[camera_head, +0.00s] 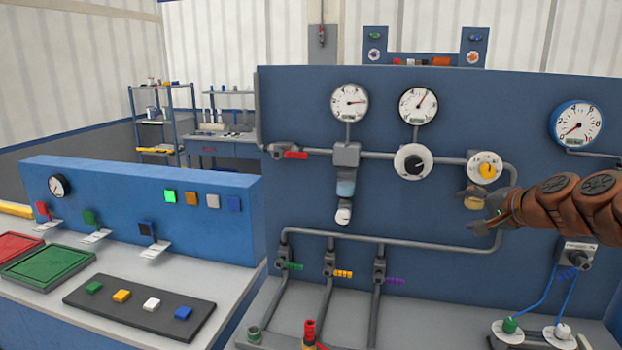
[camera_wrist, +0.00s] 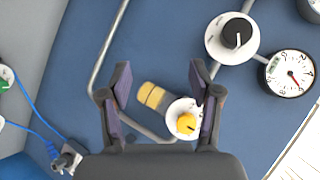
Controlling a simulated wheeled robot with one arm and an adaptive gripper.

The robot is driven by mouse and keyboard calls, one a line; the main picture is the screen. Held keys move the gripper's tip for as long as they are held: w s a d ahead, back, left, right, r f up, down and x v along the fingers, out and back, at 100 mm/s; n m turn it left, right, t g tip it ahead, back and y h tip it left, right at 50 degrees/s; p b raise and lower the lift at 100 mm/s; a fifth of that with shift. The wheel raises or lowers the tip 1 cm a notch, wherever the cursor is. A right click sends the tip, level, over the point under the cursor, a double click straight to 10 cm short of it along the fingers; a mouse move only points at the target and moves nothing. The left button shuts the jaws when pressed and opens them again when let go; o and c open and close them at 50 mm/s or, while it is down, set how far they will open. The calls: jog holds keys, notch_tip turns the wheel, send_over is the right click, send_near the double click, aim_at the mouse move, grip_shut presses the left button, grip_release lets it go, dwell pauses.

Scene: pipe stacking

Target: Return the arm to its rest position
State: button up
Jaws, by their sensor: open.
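My gripper (camera_head: 484,215) is at the right of the head view, in front of the blue panel (camera_head: 300,110), with my brown arm reaching in from the right edge. In the wrist view my gripper (camera_wrist: 160,100) is open, its two fingers wide apart with nothing held between them. A yellow knob on a white dial (camera_wrist: 186,123) shows between the fingers, close to the right one. The same yellow knob (camera_head: 488,170) is just above my gripper in the head view. A yellow banded cylinder (camera_wrist: 152,95) lies beside it in the wrist view; I cannot tell whether anything touches the fingers.
The panel carries grey pipes (camera_head: 390,238), a black knob (camera_head: 412,162) and gauges (camera_head: 350,102). Blue cables (camera_head: 540,290) and a socket (camera_head: 578,256) are below my arm. A blue console (camera_head: 140,205) with trays (camera_head: 50,265) stands left. A shelf (camera_head: 165,120) is behind.

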jog(key=s+a+f+n+g+y, duration=0.1)
jog(key=s+a+f+n+g, duration=0.25)
jog(key=s+a, duration=0.55)
jog(key=s+a+f+n+g, duration=0.35)
jog(key=s+a+f, duration=0.2)
jog(key=a, duration=0.45)
jog(key=s+d+f+n+g+h, duration=0.1)
jog(key=s+f, duration=0.5)
jog(key=s, duration=0.8)
jog(key=s+d+f+n+g+h, duration=0.1)
jog(key=s+f+n+g+h, duration=0.2)
jog(key=s, duration=1.1)
notch_tip(320, 180, down, 3)
jog(key=g, duration=0.2)
jog(key=shift+s+d+r+g+h, duration=0.15)
jog(key=shift+s+g+h, duration=0.05)
jog(key=shift+g+h, duration=0.2)
